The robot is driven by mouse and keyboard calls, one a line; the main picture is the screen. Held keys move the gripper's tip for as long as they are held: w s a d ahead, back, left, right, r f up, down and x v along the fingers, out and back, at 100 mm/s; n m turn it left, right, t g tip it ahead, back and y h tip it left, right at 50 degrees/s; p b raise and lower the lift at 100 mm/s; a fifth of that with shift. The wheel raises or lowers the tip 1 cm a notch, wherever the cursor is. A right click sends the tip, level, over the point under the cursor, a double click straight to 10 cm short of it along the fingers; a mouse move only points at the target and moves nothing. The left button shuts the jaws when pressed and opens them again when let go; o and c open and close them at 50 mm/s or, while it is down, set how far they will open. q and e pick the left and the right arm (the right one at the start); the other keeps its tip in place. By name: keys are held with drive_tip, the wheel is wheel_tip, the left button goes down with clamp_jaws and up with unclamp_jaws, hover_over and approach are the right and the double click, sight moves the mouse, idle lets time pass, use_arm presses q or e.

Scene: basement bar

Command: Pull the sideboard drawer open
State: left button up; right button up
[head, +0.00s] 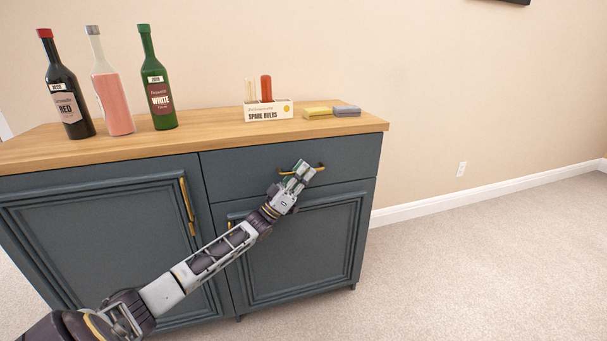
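The dark blue-grey sideboard (160,232) has a wooden top and stands against the wall. Its drawer (232,177) is at the upper right, above a panelled door, and its front looks flush with the cabinet. A brass handle (319,167) is fixed on the drawer front. My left gripper (302,170) is at this handle, its fingertips overlapping the handle's middle. The fingers are small here, and I cannot tell whether they are closed on the handle. My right gripper is not in view.
On the top stand a red wine bottle (68,100), a pink bottle (113,98) and a green bottle (157,95). A spare bulbs box (268,112) and yellow (317,112) and grey (346,111) blocks sit at right. Carpet (480,265) right of the sideboard is clear.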

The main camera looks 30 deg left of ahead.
use_arm(q)
drive_tip(key=shift+w+r, duration=0.1)
clamp_jaws()
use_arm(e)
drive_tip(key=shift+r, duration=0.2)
use_arm(q)
drive_tip(key=shift+d, duration=0.2)
drive_tip(key=s+d+p, duration=1.5)
drive_tip(key=d, duration=0.3)
drive_tip(key=shift+s, duration=0.4)
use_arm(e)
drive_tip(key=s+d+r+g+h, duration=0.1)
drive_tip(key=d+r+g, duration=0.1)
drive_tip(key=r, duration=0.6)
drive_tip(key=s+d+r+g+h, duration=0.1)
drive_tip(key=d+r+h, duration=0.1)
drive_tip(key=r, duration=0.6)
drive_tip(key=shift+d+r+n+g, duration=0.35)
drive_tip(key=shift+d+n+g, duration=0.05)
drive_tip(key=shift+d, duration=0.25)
